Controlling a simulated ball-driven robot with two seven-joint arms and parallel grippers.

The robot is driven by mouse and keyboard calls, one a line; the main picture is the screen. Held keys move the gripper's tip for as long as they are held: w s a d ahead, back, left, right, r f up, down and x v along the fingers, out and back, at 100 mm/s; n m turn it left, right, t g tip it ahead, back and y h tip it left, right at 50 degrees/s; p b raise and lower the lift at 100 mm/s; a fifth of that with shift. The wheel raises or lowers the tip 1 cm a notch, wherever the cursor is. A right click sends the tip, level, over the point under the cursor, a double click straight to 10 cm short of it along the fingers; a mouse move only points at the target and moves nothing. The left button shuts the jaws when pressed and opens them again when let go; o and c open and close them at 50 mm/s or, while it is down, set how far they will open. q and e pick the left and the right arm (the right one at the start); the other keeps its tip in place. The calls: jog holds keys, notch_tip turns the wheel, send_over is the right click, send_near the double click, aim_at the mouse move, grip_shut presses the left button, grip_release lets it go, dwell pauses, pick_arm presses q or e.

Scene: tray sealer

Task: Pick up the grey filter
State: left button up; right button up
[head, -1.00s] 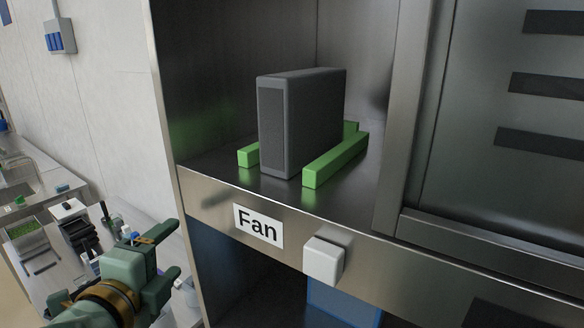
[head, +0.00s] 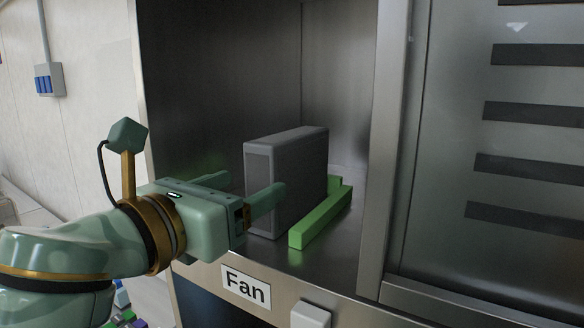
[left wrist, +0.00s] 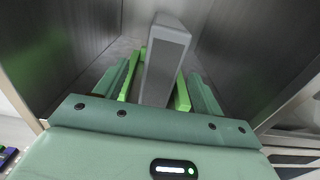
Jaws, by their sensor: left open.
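The grey filter (head: 288,165) is a slim upright box standing in a metal bay. It also shows in the left wrist view (left wrist: 166,58), between two green rails. My left gripper (head: 246,186) is open at the filter's near end. In the left wrist view its fingers (left wrist: 160,88) lie one on each side of the filter, with gaps visible. In the head view the right finger covers part of the filter's lower side. I cannot tell whether either finger touches it. My right gripper is not in view.
A green rail (head: 322,218) lies right of the filter on the bay floor. The other rail (left wrist: 131,80) shows left of it in the left wrist view. Metal walls enclose the bay. Below its front edge are a "Fan" label (head: 246,287) and a white block (head: 310,315).

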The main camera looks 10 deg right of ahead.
aim_at(257, 180)
pick_arm(q)
jog(key=x, duration=0.3)
jog(key=shift+d+p, duration=0.2)
jog(key=shift+p, duration=0.1)
jog(key=shift+w+d+r, duration=0.1)
jog(key=shift+w+d, duration=0.1)
jog(key=shift+w, duration=0.05)
jog(key=p+x, duration=0.2)
jog(key=x, duration=0.2)
jog(key=shift+w+d, duration=0.25)
jog(key=shift+d, duration=0.1)
jog(key=shift+s+a, duration=0.1)
jog(key=shift+a, duration=0.05)
jog(key=shift+c, duration=1.2)
jog(key=c, duration=0.9)
